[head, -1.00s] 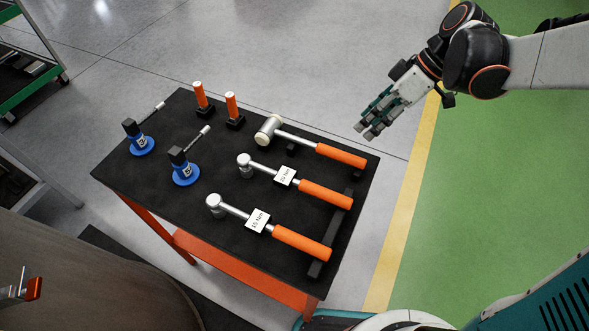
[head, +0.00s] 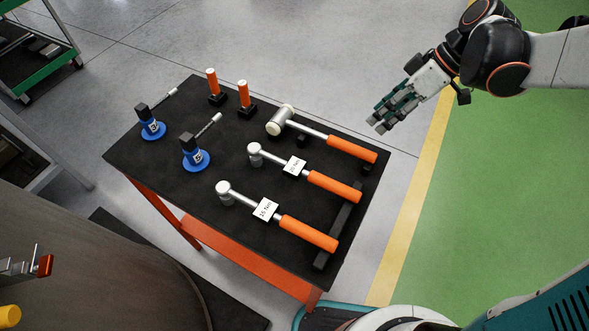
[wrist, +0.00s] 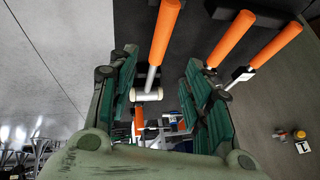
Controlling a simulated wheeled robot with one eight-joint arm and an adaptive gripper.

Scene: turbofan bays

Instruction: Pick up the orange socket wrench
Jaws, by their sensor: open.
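Two socket wrenches with orange handles and silver heads lie on a black-topped table (head: 135,165). The nearer wrench (head: 308,233) has a white tag that seems to read 15 Nm. The farther wrench (head: 334,186) has a tag too small to read surely. Both also show at the right of the wrist view, one (wrist: 230,38) nearer the fingers than the other (wrist: 275,44). My gripper (head: 380,120) is open and empty, above and beyond the table's far right edge, touching nothing. In the wrist view, the mallet shows between its fingers (wrist: 157,78), apart from them.
An orange-handled mallet (head: 352,149) lies beside the farther wrench. Two blue-based tools (head: 195,158) and two upright orange handles (head: 243,95) stand at the table's left and back. A dark bar (head: 340,228) lies under the wrench handles. A curved brown body (head: 110,265) is at lower left.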

